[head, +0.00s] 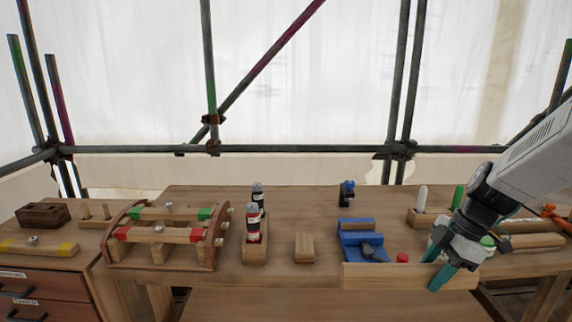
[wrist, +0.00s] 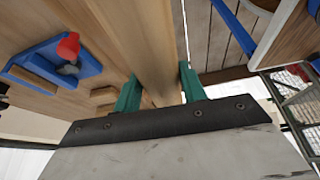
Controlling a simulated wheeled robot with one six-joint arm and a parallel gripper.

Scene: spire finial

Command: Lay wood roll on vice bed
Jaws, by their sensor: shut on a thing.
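The wood roll (head: 385,276) is a long pale wooden bar, lying level across the view at the bench's front edge. My gripper (head: 441,267) has its teal fingers on either side of it, toward its right part. In the wrist view the wood roll (wrist: 150,45) runs away between the two teal fingers (wrist: 160,92). The blue vice (head: 364,243) stands on the bench behind the wood roll's left part, with wooden pieces at its top. The vice (wrist: 28,62) also shows at the left of the wrist view, apart from the wood roll. Whether the wood roll touches the bench is unclear.
A red knob (head: 402,258) sits right of the vice. A small wooden block (head: 304,248) and a wooden holder with bottles (head: 255,247) stand to the left. A wooden frame with red and green ends (head: 165,237) is farther left. My arm covers the right side.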

